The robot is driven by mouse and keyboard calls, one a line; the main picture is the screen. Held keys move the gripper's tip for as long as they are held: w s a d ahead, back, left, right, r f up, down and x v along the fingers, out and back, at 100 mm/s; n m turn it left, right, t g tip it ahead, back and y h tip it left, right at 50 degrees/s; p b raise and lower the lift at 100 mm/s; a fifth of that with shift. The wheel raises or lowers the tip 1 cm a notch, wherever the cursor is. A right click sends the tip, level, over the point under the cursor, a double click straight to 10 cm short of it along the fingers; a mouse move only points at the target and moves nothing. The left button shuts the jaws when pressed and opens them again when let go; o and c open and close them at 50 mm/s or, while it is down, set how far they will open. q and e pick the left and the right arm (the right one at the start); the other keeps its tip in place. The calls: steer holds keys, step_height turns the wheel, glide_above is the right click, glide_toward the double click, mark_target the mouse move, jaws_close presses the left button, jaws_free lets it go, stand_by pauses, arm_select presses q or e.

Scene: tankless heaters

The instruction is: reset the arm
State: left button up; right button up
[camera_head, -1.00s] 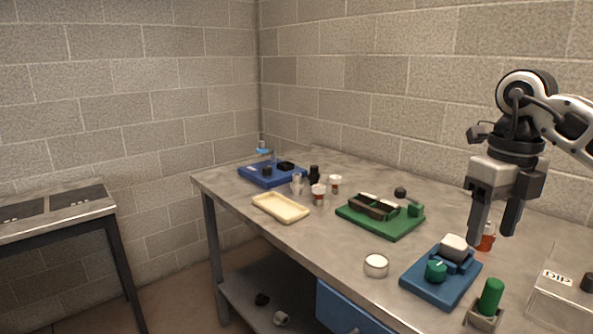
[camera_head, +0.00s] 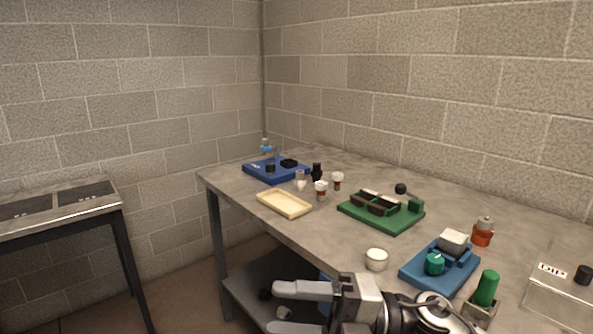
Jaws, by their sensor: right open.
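My right gripper (camera_head: 290,308) is low at the bottom centre, in front of the workbench's (camera_head: 335,238) front edge. Its two fingers point left, with a gap between them and nothing held. My right arm folds in from the bottom, to the right of the gripper. It covers part of the bench's front and lower shelf. My left gripper is not in view.
On the bench are a blue tray (camera_head: 262,177), a cream tray (camera_head: 284,204), a green board (camera_head: 380,216), a blue fixture (camera_head: 427,270), a white cup (camera_head: 376,259), a red-orange bottle (camera_head: 483,233) and a clear box (camera_head: 562,298). A second table (camera_head: 60,217) stands left, across clear floor.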

steer(key=w+d+f+m+t+h, duration=0.1)
steer(key=d+f+m+t+h, duration=0.4)
steer(key=m+t, duration=0.6)
steer(key=w+d+f+m+t+h, duration=0.1)
steer(key=d+f+m+t+h, duration=0.35)
steer(key=m, duration=0.95)
steer(key=s+d+f+m+g+h, duration=0.2)
steer(key=s+f, duration=0.4)
steer(key=f, duration=0.3)
steer(key=s+d+f+m+g+h, duration=0.2)
steer(key=s+f+m+h, duration=0.3)
steer(key=f, duration=0.5)
steer(key=s+d+m, duration=0.1)
steer(key=s, duration=0.1)
steer(key=shift+s+d+f+m+g, duration=0.25)
steer(key=shift+s+d+m+g, duration=0.05)
steer(key=shift+d+m+g, duration=0.1)
